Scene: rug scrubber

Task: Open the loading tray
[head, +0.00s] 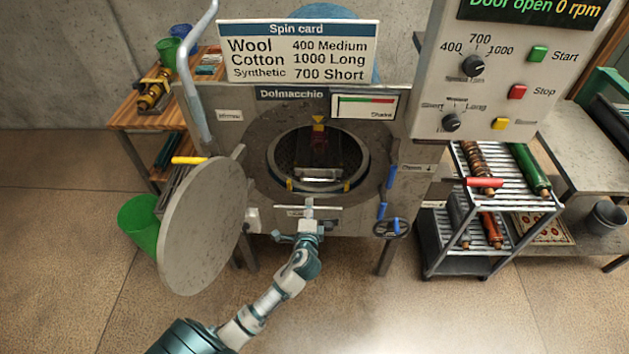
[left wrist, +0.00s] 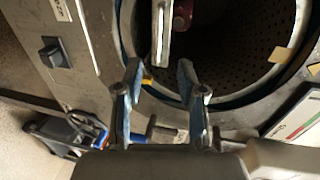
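The loading tray (head: 320,160) sits inside the round drum opening of the spin machine (head: 390,105). A pale metal bar (head: 320,179), seemingly its handle, lies across the tray's near end. The bar also shows in the left wrist view (left wrist: 161,35), ahead of the fingers and apart from them. My left gripper (head: 298,230) is in front of the machine, below the drum opening. In the left wrist view its two fingers (left wrist: 159,78) are spread with nothing between them. My right gripper is not in view.
The round machine door (head: 205,228) stands open at the left. A handwheel with blue handles (head: 391,228) is at the machine's lower right. A control panel (head: 515,80) reads "Door open 0 rpm". A rack with rollers (head: 485,215) stands right, and a green bin (head: 140,222) left.

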